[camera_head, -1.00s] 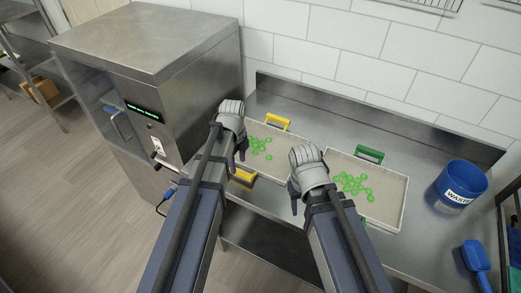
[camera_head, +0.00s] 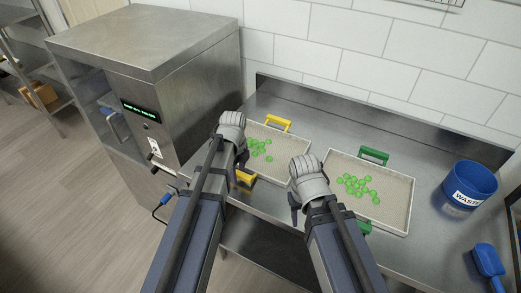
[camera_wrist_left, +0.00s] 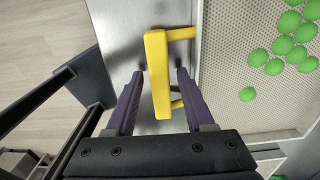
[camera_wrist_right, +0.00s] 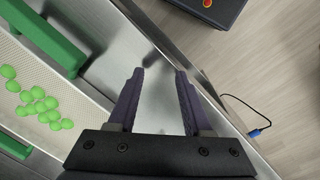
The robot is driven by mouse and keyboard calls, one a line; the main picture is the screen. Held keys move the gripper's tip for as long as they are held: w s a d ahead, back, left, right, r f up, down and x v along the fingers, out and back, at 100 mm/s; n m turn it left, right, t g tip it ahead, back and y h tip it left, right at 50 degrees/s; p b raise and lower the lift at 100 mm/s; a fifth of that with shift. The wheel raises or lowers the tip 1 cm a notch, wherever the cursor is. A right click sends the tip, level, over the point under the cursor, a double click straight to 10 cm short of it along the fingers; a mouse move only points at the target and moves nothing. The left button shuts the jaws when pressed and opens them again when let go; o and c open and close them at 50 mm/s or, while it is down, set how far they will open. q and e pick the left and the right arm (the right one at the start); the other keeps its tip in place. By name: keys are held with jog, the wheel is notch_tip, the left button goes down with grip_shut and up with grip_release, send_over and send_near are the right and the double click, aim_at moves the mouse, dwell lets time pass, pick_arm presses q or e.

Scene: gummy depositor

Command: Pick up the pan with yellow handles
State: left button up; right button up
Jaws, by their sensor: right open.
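The pan with yellow handles (camera_head: 294,136) lies on the steel table with green gummies in it. Its far yellow handle (camera_head: 278,123) is clear, and its near yellow handle (camera_head: 245,177) is partly behind my left gripper (camera_head: 241,172). In the left wrist view the near handle (camera_wrist_left: 157,75) stands between the fingertips of my left gripper (camera_wrist_left: 158,80), with gaps at both sides; the jaws are open. My right gripper (camera_head: 296,208) is open and empty, between the two pans near the table's front edge. In the right wrist view its fingertips (camera_wrist_right: 160,78) have bare steel between them.
A second pan with green handles (camera_head: 407,208) and gummies lies to the right; its green handle (camera_wrist_right: 45,38) is near my right gripper. A blue waste bin (camera_head: 468,186) and blue scoop (camera_head: 488,262) are further right. A steel machine (camera_head: 180,95) stands left.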

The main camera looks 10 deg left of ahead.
pick_arm(q)
grip_shut()
dwell(1.1)
